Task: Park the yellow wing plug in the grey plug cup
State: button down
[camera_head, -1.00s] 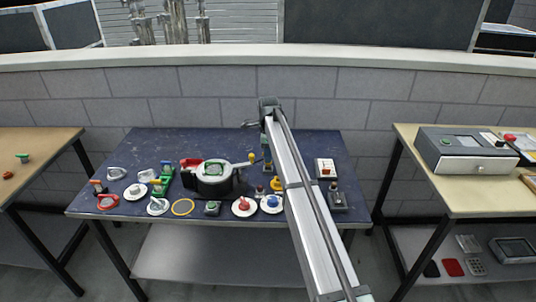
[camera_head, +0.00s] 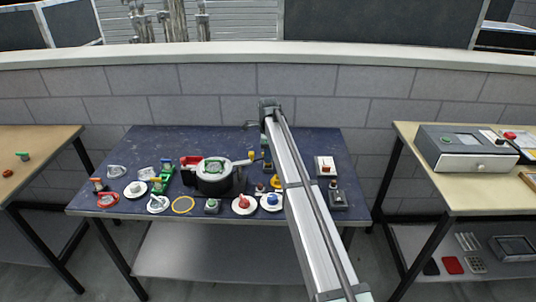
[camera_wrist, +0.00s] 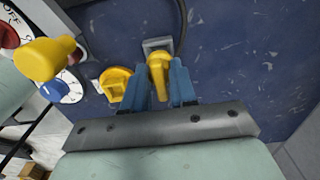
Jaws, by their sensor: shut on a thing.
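My gripper (camera_wrist: 168,84) is shut on the yellow wing plug (camera_wrist: 158,70), its blue fingers on either side of it in the wrist view. A grey square piece, seemingly the grey plug cup (camera_wrist: 156,44), shows just beyond the wing plug; I cannot tell whether the plug is inside it or above it. In the head view my gripper is mostly hidden behind my arm, and the held plug cannot be made out. A second yellow piece (camera_wrist: 115,86) sits to the left of the held plug; it also shows in the head view (camera_head: 275,182).
A black round device (camera_head: 213,180) has a lever ending in a yellow knob (camera_wrist: 45,58), left of my gripper. White dials with red (camera_head: 244,203) and blue (camera_head: 271,201) knobs stand at the table's front. Bare blue tabletop (camera_wrist: 245,60) lies to the right.

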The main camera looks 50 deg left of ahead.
jog(key=shift+f, duration=0.9)
dwell(1.5)
jog(key=c, duration=0.5)
grip_release()
jog(key=shift+r, duration=3.75)
jog(key=shift+w+d, duration=0.1)
